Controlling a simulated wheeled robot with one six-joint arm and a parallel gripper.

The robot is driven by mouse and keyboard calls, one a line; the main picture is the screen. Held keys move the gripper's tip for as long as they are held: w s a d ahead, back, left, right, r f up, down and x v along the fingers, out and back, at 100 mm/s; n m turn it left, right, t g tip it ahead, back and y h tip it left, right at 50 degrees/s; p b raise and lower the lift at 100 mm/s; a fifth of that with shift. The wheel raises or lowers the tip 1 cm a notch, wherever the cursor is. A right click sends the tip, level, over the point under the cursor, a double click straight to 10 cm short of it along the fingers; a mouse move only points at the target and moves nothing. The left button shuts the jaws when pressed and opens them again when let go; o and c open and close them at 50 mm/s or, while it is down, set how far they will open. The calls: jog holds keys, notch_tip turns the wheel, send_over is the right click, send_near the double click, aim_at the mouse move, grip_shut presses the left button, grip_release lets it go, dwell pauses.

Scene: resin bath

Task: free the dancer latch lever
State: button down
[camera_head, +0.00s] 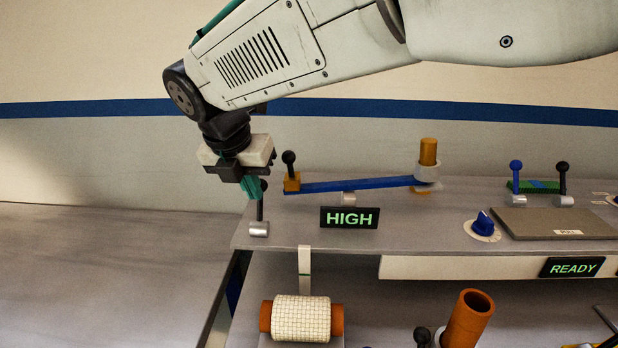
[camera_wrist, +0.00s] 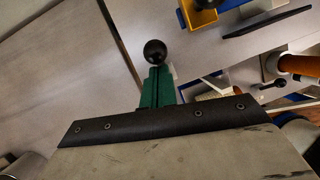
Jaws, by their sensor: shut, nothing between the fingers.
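A black lever (camera_head: 260,209) stands upright in a grey metal base (camera_head: 259,229) at the left end of the upper shelf. Its round black knob (camera_wrist: 155,52) shows in the wrist view, just beyond my fingertips. My gripper (camera_head: 253,186) has green fingers, closed together and empty, right at the top of this lever; I cannot tell if they touch it. The closed fingers also show in the wrist view (camera_wrist: 158,87). To the right, a blue dancer arm (camera_head: 355,184) runs from a yellow-orange block (camera_head: 291,183) with a black knob to an orange roller (camera_head: 428,152). No label shows which lever is the latch.
A HIGH display (camera_head: 349,217) stands in front of the blue arm. A blue dial (camera_head: 484,225), a flat panel (camera_head: 553,223) and two more levers are at right. Below are a gridded roll (camera_head: 301,318) and an orange tube (camera_head: 467,318). The left counter (camera_head: 100,265) is clear.

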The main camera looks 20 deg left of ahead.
jog(key=shift+w, duration=0.25)
dwell(0.4)
jog(key=s+v, duration=0.1)
jog(key=v, duration=1.2)
jog(key=shift+s+f, duration=0.25)
jog(key=shift+s, duration=0.15)
